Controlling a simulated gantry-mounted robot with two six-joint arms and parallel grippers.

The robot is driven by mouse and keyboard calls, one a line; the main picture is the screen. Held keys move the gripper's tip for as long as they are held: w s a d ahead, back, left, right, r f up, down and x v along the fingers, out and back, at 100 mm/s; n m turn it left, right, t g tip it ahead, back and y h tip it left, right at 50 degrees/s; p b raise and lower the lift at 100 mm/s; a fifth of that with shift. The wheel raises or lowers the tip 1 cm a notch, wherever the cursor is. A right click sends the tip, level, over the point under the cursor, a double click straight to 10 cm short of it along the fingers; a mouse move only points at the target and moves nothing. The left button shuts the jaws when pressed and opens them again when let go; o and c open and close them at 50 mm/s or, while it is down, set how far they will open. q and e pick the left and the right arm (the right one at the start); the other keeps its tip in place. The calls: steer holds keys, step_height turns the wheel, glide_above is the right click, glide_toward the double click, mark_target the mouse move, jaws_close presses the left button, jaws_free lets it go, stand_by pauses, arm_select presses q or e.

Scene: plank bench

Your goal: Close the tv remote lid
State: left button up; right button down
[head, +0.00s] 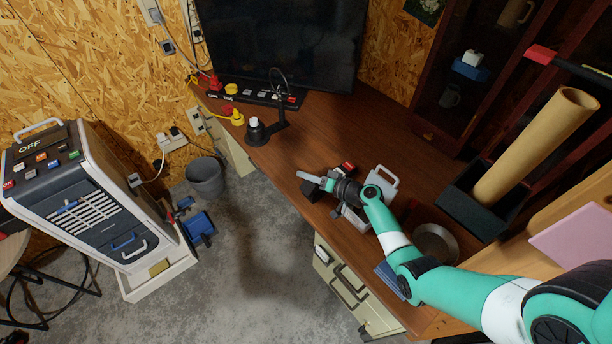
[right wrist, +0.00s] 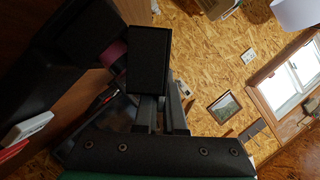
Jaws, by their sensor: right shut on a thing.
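My right arm reaches in from the right over the bench in the head view. Its gripper (head: 316,180) is low over the front edge of the bench top, beside a dark box-like shape (head: 315,192). In the right wrist view, a black block (right wrist: 148,58) fills the space at the ends of the grey fingers. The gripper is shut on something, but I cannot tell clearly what. I cannot pick out the tv remote or its lid for certain; my arm covers part of this area. My left gripper is not in view.
A pale handled case (head: 388,178) and a red-and-black item (head: 348,167) stand close to my wrist. A black lamp-like stand (head: 257,132), a large screen (head: 280,45) and a dark tray (head: 475,208) with a cardboard tube (head: 540,145) are farther off. The middle of the bench is clear.

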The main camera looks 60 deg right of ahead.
steer(key=m+b, duration=0.1)
steer(key=b, duration=0.1)
steer(key=d+f+t+b, duration=0.1)
steer(key=b, duration=0.1)
steer(key=shift+s+m+y, duration=0.2)
steer(key=shift+m+y, duration=0.2)
steer(key=shift+d, duration=0.1)
steer(key=shift+r, duration=0.2)
steer(key=c, duration=1)
jaws_free()
steer(key=shift+s+r, duration=0.1)
